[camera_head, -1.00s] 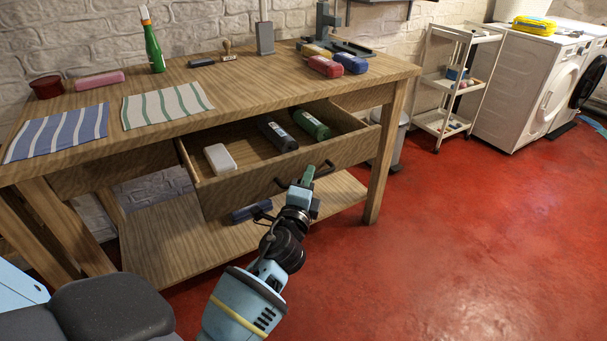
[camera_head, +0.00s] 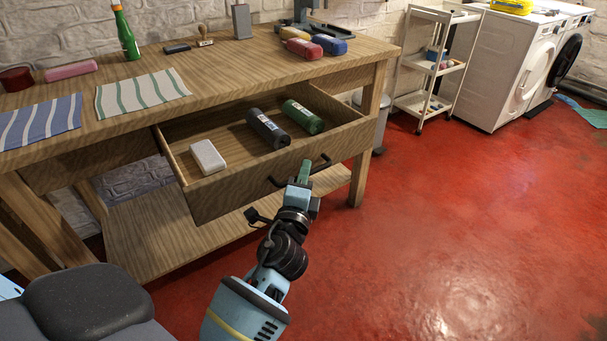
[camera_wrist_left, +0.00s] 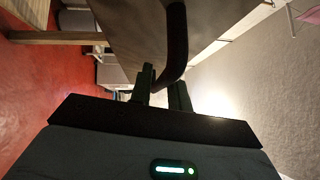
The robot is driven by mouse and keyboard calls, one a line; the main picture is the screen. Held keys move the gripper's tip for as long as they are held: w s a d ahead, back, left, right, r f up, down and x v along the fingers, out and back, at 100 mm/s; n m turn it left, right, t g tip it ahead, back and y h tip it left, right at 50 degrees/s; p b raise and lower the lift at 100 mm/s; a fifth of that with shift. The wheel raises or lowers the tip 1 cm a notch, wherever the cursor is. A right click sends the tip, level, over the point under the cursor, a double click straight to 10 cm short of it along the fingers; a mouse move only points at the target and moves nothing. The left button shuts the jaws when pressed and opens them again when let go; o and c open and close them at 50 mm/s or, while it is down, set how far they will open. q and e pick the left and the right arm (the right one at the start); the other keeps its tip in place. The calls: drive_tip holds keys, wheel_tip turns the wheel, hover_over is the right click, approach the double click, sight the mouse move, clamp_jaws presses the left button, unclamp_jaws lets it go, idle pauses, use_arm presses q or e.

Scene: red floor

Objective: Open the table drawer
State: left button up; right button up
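The wooden table's drawer (camera_head: 235,192) is pulled well out, showing its inside. Its dark bar handle (camera_head: 322,163) is on the front face and also shows as a curved dark bar in the left wrist view (camera_wrist_left: 176,40). My left gripper (camera_head: 304,172) is at the middle of this handle. Inside the drawer are a white block (camera_head: 208,157), a black case (camera_head: 267,128) and a green case (camera_head: 303,117). My right gripper is not in view.
The tabletop (camera_head: 225,75) bears two striped cloths, a green bottle (camera_head: 126,35) and red and blue cases. A lower shelf (camera_head: 150,235) lies under the drawer. A white trolley (camera_head: 425,75) and washing machines (camera_head: 510,65) stand back right. Red floor is clear in front.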

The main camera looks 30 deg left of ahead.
use_arm(q)
drive_tip(key=shift+o, duration=1.3)
drive_tip(key=shift+s, duration=0.1)
drive_tip(key=v, duration=0.7)
drive_tip(key=shift+s+b, duration=0.3)
drive_tip(key=shift+b, duration=0.1)
drive_tip(key=shift+d, duration=0.15)
